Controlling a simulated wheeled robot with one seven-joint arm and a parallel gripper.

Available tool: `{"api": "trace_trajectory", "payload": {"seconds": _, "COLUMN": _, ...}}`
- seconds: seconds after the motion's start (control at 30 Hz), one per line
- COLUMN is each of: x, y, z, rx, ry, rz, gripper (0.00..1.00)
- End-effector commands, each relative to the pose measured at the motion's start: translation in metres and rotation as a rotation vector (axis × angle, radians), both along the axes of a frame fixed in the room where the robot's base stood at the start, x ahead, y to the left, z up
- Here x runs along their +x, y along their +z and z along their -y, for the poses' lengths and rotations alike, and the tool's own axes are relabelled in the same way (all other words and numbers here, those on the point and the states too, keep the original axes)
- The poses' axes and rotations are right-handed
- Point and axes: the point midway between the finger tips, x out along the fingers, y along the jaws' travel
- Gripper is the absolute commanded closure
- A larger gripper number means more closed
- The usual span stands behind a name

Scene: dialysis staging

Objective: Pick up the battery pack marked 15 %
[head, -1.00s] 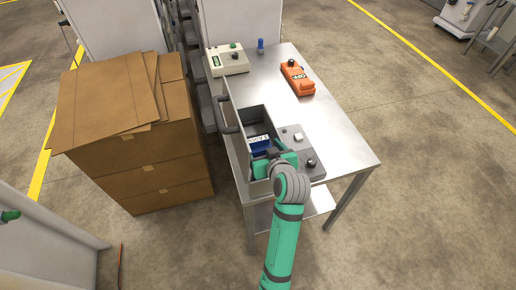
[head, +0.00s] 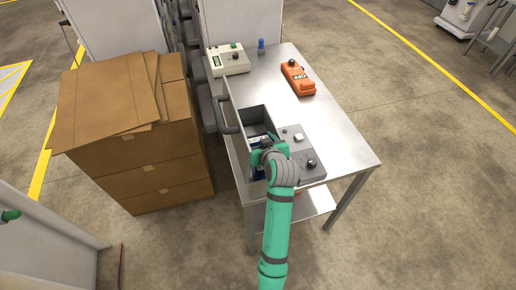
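My green gripper (head: 263,149) is at the bin, over the near part of the blue pack. My wrist hides the fingertips, so I cannot tell whether they are open or touch the pack.
A grey control box (head: 307,160) with a black knob sits right of the bin. An orange device (head: 298,79), a beige box (head: 228,60) and a small blue item (head: 261,46) stand farther back on the table (head: 340,143). Stacked cardboard boxes (head: 140,165) stand to the left.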

Motion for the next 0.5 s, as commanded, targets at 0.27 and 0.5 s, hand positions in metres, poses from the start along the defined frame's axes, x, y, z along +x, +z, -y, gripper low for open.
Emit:
{"api": "trace_trajectory", "payload": {"seconds": 0.27, "x": 0.0003, "y": 0.0022, "z": -0.0001, "rx": 0.0, "ry": 0.001, "rz": 0.004, "gripper": 0.97}}
{"api": "trace_trajectory", "payload": {"seconds": 0.5, "x": 0.0004, "y": 0.0043, "z": 0.0, "rx": -0.001, "ry": 0.0, "rz": 0.005, "gripper": 0.97}}
